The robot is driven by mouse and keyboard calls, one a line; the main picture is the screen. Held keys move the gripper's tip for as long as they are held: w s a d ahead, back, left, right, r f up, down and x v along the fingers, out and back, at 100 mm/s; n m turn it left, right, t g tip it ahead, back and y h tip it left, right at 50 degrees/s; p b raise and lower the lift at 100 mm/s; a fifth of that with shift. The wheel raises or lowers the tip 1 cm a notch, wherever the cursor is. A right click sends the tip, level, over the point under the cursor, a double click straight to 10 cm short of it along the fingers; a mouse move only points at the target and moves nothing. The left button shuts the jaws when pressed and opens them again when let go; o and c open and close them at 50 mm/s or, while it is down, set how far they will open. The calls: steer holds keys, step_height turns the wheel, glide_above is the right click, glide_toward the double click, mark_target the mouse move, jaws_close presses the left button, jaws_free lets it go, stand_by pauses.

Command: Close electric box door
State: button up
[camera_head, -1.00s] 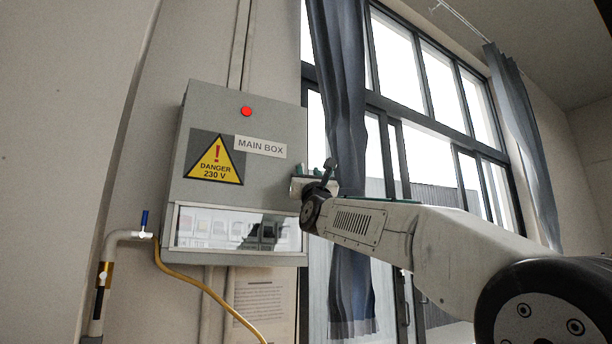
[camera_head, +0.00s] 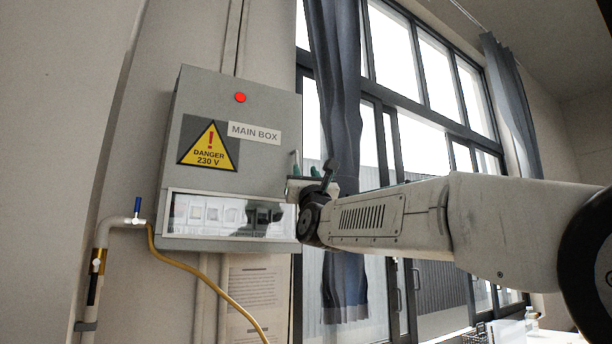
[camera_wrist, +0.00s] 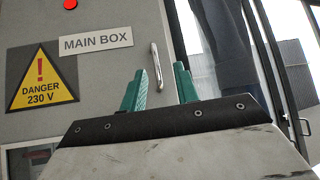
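The grey electric box (camera_head: 228,80) hangs on the wall. Its door (camera_head: 258,165) faces me and looks flush or nearly so; I cannot tell whether a small gap remains. The door also shows in the wrist view (camera_wrist: 105,65), with a slim metal handle (camera_wrist: 156,66) near its right edge. My gripper (camera_head: 312,172) is at the door's right edge in the head view. In the wrist view its two green fingers stand apart, my gripper (camera_wrist: 159,82) being open with the handle showing between and beyond them. I cannot tell whether a finger touches the door.
A pipe with a blue valve (camera_head: 137,208) and a yellow hose (camera_head: 205,280) run left of and below the box. A paper notice (camera_head: 255,300) hangs beneath it. A blue-grey curtain (camera_head: 340,80) and tall windows are close on the right.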

steer(key=shift+s+f, duration=0.25)
steer(key=shift+d, duration=0.1)
steer(key=c, duration=0.3)
steer(key=shift+h, duration=0.9)
steer(key=d+r, duration=0.1)
steer(key=d, duration=0.2)
steer(key=s+d+r, duration=0.1)
steer(key=d, duration=0.1)
steer(key=shift+d+r, duration=0.35)
jaws_close()
step_height(320, 180, down, 17)
steer(key=s+n+g+y, duration=0.25)
steer(key=n+g, duration=1.05)
steer(key=n, duration=0.8)
steer(key=d+x, duration=0.1)
steer(key=x, duration=1.2)
steer(key=shift+w+a+h, duration=0.2)
steer(key=shift+w+h, duration=0.25)
steer(key=shift+w, duration=0.05)
